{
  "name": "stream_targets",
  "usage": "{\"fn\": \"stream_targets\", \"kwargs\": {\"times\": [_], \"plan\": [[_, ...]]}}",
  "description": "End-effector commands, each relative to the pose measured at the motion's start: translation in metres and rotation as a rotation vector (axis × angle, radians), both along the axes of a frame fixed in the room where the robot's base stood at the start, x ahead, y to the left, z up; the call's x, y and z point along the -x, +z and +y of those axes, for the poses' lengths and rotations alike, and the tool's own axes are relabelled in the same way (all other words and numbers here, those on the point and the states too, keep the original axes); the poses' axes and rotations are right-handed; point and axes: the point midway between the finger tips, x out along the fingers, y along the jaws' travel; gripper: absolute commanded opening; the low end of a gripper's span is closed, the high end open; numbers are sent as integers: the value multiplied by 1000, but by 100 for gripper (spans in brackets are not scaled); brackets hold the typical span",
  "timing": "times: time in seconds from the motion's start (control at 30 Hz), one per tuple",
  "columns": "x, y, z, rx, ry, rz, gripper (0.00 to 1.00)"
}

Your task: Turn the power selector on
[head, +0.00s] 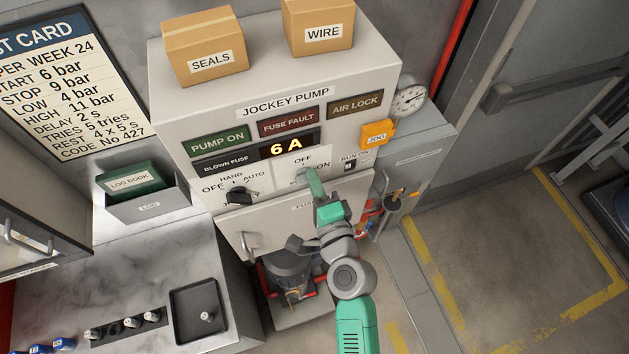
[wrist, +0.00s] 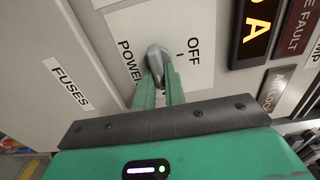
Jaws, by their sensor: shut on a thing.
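The power selector (wrist: 156,59) is a grey knob on a white plate marked OFF and POWER in the wrist view. My gripper (wrist: 159,82) is shut on this knob, with one green finger on each side of it. In the head view, the selector's plate (head: 291,163) is on the jockey pump panel, with OFF at its top and ON to the right. My gripper (head: 313,181) reaches it from below and hides the knob there. I cannot tell clearly which mark the knob points to.
A hand/off/auto knob (head: 239,196) sits to the left on the panel, and a run-on switch (head: 349,166) to the right. An orange JOG box (head: 376,134) sticks out at the right. The display (head: 287,147) reads 6 A.

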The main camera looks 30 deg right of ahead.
Motion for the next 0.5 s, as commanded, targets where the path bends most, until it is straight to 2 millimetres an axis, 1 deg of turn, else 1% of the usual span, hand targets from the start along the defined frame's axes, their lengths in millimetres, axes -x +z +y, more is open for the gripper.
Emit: {"fn": "stream_targets", "kwargs": {"times": [0.13,0.17,0.2,0.27,0.5], "plan": [[0,1,0,1,-1,-2,0],[0,1,0,1,-1,-2,14],[0,1,0,1,-1,-1,22],[0,1,0,1,-1,-1,33],[0,0,0,1,0,0,34]]}}
